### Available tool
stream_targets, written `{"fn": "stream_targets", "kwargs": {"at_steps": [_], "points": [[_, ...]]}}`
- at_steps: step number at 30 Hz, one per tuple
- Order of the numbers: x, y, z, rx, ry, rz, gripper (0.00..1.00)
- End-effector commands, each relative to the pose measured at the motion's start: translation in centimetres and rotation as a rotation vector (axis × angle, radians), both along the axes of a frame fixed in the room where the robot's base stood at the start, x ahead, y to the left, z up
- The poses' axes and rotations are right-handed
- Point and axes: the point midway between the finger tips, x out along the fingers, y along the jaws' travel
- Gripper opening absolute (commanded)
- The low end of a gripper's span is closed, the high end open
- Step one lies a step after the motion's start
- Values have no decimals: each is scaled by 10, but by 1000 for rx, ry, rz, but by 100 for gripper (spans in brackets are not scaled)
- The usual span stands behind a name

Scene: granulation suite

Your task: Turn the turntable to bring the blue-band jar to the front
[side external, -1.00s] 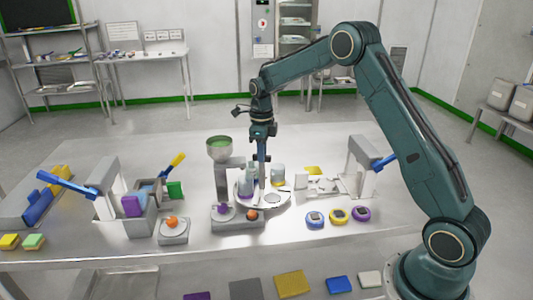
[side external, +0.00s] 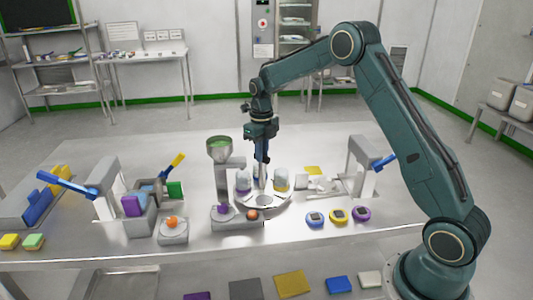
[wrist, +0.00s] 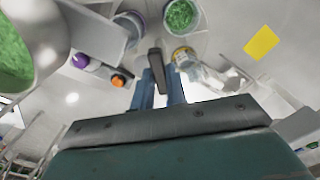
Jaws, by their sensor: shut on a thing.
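The round turntable (side external: 264,203) is on the steel table with clear jars on it. My gripper (side external: 262,184) points down over its middle. In the wrist view my fingers (wrist: 159,88) are shut on a dark upright post (wrist: 155,62). A purple-band jar (side external: 243,183) stands at the left of the turntable. A yellow-band jar (side external: 281,181) stands at the right. The wrist view also shows a jar of green granules (wrist: 181,14), whose band colour I cannot tell. An empty round seat is at the front. I cannot make out a blue band.
A stand with a green-filled hopper (side external: 219,148) rises close left of the turntable. White parts (side external: 322,184) and a blue-handled press (side external: 362,167) are to the right. The front centre of the table is clear.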

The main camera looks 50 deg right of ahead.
Motion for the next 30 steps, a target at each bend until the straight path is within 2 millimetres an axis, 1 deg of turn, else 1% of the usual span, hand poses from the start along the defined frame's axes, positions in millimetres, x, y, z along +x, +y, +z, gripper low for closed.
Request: {"fn": "stream_targets", "kwargs": {"at_steps": [9, 21, 22, 24, 25, 30], "points": [[1, 0, 1, -1, -3, -56, 0], [1, 0, 2, -1, -3, -60, 0], [1, 0, 2, -1, -3, -60, 18], [1, 0, 1, -1, -3, -59, 32], [0, 0, 1, -1, -3, -59, 36], [0, 0, 1, 0, -1, -59, 36]]}}
